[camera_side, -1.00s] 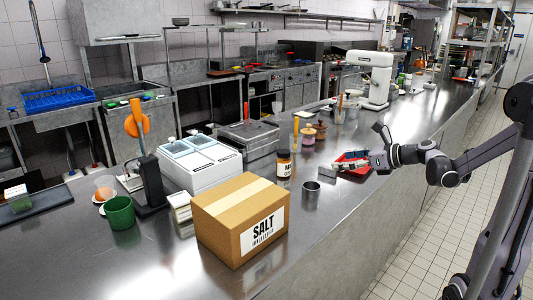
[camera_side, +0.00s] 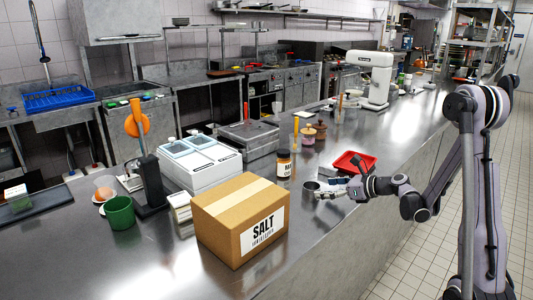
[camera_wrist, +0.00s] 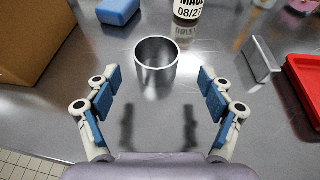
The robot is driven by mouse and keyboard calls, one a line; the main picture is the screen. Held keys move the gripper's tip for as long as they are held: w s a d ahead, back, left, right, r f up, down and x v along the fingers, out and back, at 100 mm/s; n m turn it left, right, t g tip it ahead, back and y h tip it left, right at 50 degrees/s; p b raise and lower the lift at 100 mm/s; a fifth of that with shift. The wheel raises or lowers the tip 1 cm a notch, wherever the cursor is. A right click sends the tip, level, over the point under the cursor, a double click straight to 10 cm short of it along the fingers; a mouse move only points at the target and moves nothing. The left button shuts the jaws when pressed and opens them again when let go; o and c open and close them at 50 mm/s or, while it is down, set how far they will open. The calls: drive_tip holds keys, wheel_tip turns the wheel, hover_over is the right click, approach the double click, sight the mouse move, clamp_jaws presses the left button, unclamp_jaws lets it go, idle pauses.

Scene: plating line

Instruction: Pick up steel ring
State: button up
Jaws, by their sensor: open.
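The steel ring (camera_wrist: 157,78) stands upright on the steel counter in the wrist view, a short open cylinder just ahead of my gripper. In the side view the ring (camera_side: 309,193) is partly hidden behind my gripper. My gripper (camera_wrist: 158,92) is open and empty, its blue-padded fingers spread on the left and right of the ring's near side. In the side view my gripper (camera_side: 325,190) is low over the counter.
A red tray (camera_side: 355,161) lies right of the ring, with a small metal plate (camera_wrist: 261,60) between. A salt box (camera_side: 240,220) stands at left. A labelled jar (camera_side: 283,163) and a blue block (camera_wrist: 118,11) are beyond.

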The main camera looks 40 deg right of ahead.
sight(310, 188)
drive_tip(key=shift+a+x, duration=0.2)
drive_tip(key=shift+x, duration=2.95)
drive_tip(key=shift+r, duration=0.2)
drive_tip(key=c, duration=1.3)
